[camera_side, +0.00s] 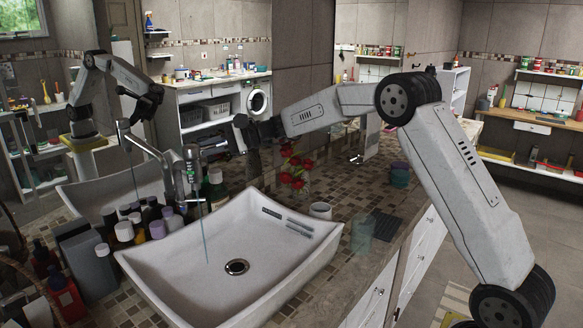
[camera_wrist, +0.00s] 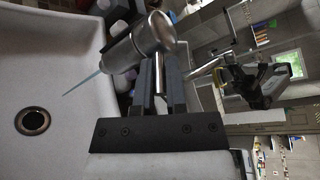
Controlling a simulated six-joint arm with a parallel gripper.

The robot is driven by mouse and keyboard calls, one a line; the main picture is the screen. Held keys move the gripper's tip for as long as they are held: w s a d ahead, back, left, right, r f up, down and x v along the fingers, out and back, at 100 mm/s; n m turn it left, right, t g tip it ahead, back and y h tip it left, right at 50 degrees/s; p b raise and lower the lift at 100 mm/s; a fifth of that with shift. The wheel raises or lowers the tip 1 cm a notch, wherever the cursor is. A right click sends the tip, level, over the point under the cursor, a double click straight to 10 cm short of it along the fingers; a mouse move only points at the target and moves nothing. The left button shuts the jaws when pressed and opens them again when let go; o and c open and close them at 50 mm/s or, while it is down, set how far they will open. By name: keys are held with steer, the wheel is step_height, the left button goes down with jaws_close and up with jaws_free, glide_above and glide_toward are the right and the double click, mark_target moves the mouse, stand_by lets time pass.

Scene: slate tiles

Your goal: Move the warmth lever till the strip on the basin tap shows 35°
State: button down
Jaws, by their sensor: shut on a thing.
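The basin tap (camera_side: 191,178) is a chrome column at the back edge of the white basin (camera_side: 285,285). A thin bluish stream (camera_side: 204,235) falls from it toward the drain. My gripper (camera_side: 222,146) reaches the tap's top from the right. In the wrist view my gripper (camera_wrist: 162,88) is shut on the metal warmth lever (camera_wrist: 160,76), with a dark finger on either side. The tap body (camera_wrist: 150,40) lies just beyond the fingertips there. The strip on the tap and its reading cannot be made out in either view.
Several bottles (camera_side: 150,220) crowd the counter left of the basin. Red flowers (camera_side: 292,165), a white cup (camera_side: 320,210) and a bluish glass (camera_side: 362,235) stand behind and right of it. A wall mirror (camera_side: 215,60) reflects the tap and my arm. The basin's inside is clear.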

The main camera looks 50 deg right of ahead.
steer(key=shift+w+n+g+y, duration=0.15)
steer(key=shift+n+g+y, duration=0.15)
steer(key=shift+w+n+g+y, duration=0.25)
steer(key=shift+n+g+y, duration=0.1)
steer(key=shift+n+g, duration=0.35)
steer(key=shift+w+n+g+y, duration=0.3)
steer(key=shift+n+g, duration=0.2)
steer(key=shift+g, duration=0.3)
steer(key=shift+r+n+g+y, duration=0.1)
steer(key=shift+n+g+y, duration=0.15)
steer(key=shift+n+g, duration=0.2)
steer(key=c, duration=0.7)
jaws_free()
steer(key=shift+o, duration=0.2)
steer(key=shift+d, duration=0.1)
steer(key=shift+d, duration=0.15)
steer(key=v, duration=0.7)
steer(key=shift+d, duration=0.2)
steer(key=shift+s+a, duration=0.1)
